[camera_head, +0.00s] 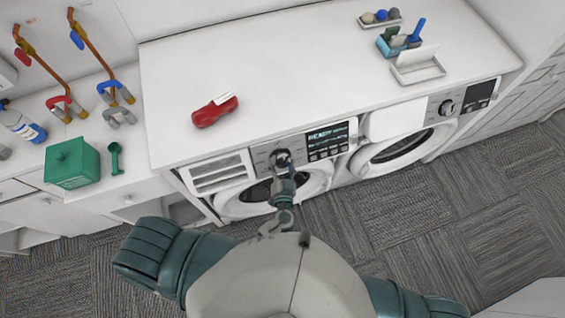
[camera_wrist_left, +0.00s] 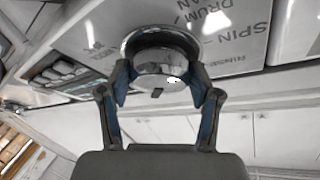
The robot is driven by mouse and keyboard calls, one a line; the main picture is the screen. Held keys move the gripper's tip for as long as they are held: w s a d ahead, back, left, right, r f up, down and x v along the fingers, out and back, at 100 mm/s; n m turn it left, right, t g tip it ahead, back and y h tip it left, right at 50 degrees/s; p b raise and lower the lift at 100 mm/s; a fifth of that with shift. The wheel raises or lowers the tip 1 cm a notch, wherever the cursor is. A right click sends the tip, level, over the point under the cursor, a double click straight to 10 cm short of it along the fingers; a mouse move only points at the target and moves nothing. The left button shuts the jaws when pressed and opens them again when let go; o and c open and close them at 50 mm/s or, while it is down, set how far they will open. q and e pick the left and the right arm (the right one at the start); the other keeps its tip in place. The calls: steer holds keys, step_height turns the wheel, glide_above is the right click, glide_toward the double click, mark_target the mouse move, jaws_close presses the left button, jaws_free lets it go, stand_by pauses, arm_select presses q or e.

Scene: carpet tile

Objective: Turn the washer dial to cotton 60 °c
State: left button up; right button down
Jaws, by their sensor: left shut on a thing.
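The left washer (camera_head: 228,202) stands under the white counter, its panel facing me. Its round metallic dial (camera_head: 280,157) is at the left part of the panel, beside the lit display (camera_head: 328,137). My left gripper (camera_head: 282,170) is at the dial. In the left wrist view the dial (camera_wrist_left: 165,60) sits between the two fingers of my left gripper (camera_wrist_left: 161,84), which are shut on it, one on each side. Printed words including "DRUM" and "SPIN" show on the panel near the dial. I cannot read which programme the dial points to. My right gripper is not in view.
A second machine (camera_head: 400,150) stands to the right. On the counter (camera_head: 270,70) are a red shoe-like object (camera_head: 214,111), a blue holder (camera_head: 395,45) and trays. A green box (camera_head: 72,163) and scoop (camera_head: 115,158) are on the left. The carpet (camera_head: 430,215) in front is clear.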

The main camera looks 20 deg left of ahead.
arm_select(q)
steer(key=shift+s+d+f+m, duration=0.1)
steer(key=shift+f+m, duration=0.1)
steer(key=shift+m, duration=0.1)
steer(key=o, duration=1.1)
steer(key=shift+o, duration=0.2)
steer(key=shift+r, duration=0.15)
steer(key=v, duration=0.7)
steer(key=shift+s, duration=0.2)
